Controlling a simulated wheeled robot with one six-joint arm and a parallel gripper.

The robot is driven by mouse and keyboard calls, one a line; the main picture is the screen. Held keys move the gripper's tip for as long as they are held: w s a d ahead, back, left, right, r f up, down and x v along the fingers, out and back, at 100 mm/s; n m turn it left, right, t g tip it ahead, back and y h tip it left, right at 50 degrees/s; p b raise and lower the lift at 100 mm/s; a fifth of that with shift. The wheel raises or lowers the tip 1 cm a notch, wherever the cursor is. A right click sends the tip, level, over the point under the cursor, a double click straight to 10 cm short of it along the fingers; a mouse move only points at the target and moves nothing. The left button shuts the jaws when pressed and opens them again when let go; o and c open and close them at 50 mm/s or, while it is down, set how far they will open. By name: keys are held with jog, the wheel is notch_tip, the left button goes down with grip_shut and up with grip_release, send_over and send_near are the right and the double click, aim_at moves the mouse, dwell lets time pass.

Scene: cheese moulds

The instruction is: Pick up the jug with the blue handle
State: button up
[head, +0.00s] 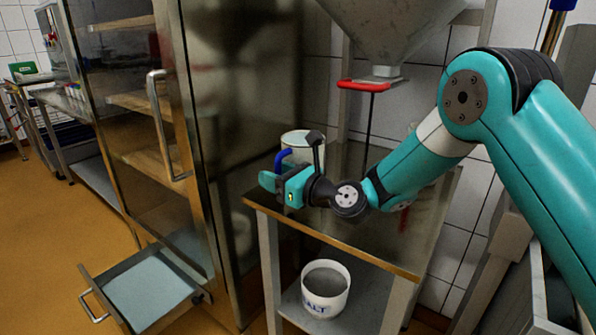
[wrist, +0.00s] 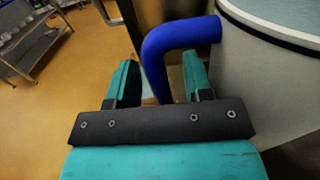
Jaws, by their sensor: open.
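The jug (head: 303,140) is a pale cylinder standing on the metal table near its left end, partly hidden behind my gripper. Its blue handle (head: 283,157) points left. In the wrist view the jug's body (wrist: 262,85) fills the right side, and the blue handle (wrist: 183,40) bends out from it and down. My gripper (head: 272,178) is at the handle, with its two teal fingers apart. In the wrist view the handle's lower part shows between the fingers of my gripper (wrist: 160,75). I cannot tell whether a finger touches it.
The table (head: 345,245) has a salt bucket (head: 325,290) on its lower shelf. A grey hopper (head: 385,30) with a red lever (head: 362,85) hangs above. A tall glass-doored cabinet (head: 225,120) stands close on the left, with an open drawer (head: 145,290) beside it.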

jog(key=shift+w+a, duration=0.4)
jog(key=shift+a, duration=0.1)
grip_shut()
dwell(1.0)
jog(key=shift+r, duration=0.15)
